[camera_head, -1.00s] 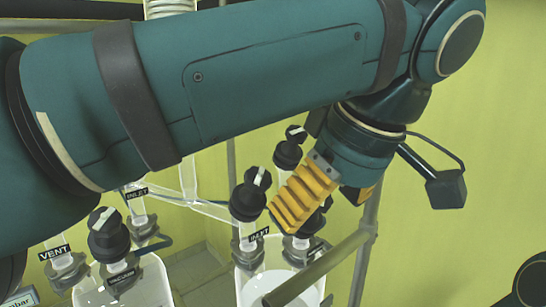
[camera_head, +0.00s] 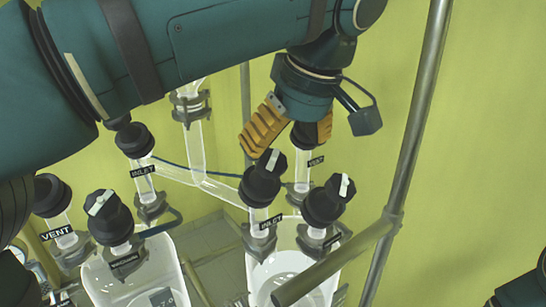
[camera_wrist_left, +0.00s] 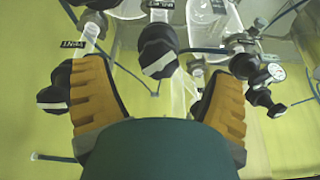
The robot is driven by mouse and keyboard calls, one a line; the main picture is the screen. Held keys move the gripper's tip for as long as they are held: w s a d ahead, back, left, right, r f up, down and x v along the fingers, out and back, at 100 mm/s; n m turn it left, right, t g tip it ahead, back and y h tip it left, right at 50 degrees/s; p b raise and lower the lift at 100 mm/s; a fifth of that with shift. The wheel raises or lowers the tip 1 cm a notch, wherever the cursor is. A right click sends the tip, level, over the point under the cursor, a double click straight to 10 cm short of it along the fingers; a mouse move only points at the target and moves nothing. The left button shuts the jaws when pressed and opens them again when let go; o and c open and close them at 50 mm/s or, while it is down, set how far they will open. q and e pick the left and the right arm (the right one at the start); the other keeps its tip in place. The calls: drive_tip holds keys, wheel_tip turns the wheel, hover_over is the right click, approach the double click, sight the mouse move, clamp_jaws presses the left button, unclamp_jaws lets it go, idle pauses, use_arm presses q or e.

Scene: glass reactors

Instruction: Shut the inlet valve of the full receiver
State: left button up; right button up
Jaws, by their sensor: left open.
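Two glass receivers stand below, a left one (camera_head: 97,285) and a right one (camera_head: 252,275). The right one carries a black inlet valve knob (camera_head: 261,185) with a white bar on top and an INLET label, a rear vent knob (camera_head: 303,137) and a front-right knob (camera_head: 322,206). The left one has its own inlet knob (camera_head: 134,141). I cannot tell the fill levels for sure. My left gripper (camera_head: 294,128) is open, above and behind the right inlet knob, its fingers in front of the vent knob. In the wrist view, a black knob (camera_wrist_left: 157,50) shows between the fingers, with a vent knob (camera_wrist_left: 52,94) beside one finger.
A vent knob (camera_head: 51,195) and a vacuum knob (camera_head: 108,218) stand over the left receiver. A metal rail (camera_head: 335,264) crosses before the right receiver and meets an upright pole (camera_head: 413,125). Glass tubing (camera_head: 195,150) runs behind.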

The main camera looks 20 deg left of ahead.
sight(272, 156)
use_arm(q)
drive_tip(key=shift+w+a, duration=0.55)
drive_tip(key=shift+a, duration=0.25)
drive_tip(key=shift+b+x, duration=0.4)
drive_tip(key=shift+x, duration=2.1)
drive_tip(key=shift+d, duration=0.15)
drive_tip(key=c, duration=1.2)
